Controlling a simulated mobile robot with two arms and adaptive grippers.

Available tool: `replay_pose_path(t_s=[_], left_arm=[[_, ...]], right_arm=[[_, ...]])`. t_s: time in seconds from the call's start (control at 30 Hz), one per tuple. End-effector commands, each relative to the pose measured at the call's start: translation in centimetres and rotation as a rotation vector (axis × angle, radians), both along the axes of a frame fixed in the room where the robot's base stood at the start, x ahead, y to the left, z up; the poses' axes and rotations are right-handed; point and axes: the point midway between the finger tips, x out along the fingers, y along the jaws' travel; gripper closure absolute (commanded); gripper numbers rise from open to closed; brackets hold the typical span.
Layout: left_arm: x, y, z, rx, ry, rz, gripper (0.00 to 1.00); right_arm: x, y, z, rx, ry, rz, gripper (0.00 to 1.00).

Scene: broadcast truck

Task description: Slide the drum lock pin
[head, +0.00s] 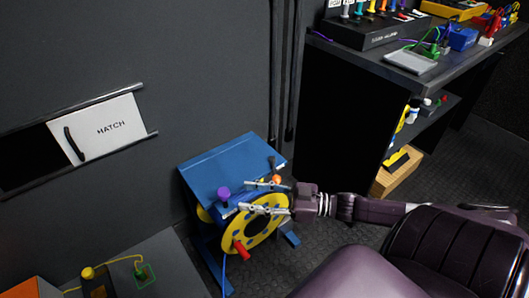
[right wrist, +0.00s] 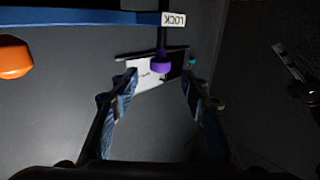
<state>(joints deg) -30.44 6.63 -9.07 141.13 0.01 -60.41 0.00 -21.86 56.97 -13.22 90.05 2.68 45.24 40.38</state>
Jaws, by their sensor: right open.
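The blue drum stand (head: 225,167) holds a yellow drum (head: 262,228) with a red crank handle (head: 241,250). A purple knob (head: 223,193) sits at the stand's left front. In the right wrist view the purple knob (right wrist: 161,62) hangs on a dark shaft below a label reading LOCK (right wrist: 173,19). My right gripper (head: 243,197) is open in front of the drum, its fingers pointing left towards the purple knob. In the right wrist view the knob appears between and beyond the open fingertips (right wrist: 158,82), apart from them. My left gripper is not in view.
An orange knob (head: 277,180) is on the stand's right side, close to my right gripper; it also shows in the right wrist view (right wrist: 14,56). A white hatch panel (head: 105,128) is on the wall at left. A workbench (head: 440,68) with equipment stands at right.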

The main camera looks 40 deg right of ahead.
Motion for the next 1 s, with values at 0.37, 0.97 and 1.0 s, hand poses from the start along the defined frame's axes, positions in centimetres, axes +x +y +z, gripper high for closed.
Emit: replay_pose_path(t_s=[0.37,0.97,1.0], left_arm=[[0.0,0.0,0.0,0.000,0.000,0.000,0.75],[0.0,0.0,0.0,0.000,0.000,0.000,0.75],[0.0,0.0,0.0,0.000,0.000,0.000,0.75]], right_arm=[[-3.0,-2.7,0.0,0.000,0.000,0.001,0.57],[-3.0,-2.7,0.0,0.000,0.000,-0.002,0.57],[-2.9,-2.6,-0.2,-0.001,0.003,-0.009,0.57]])
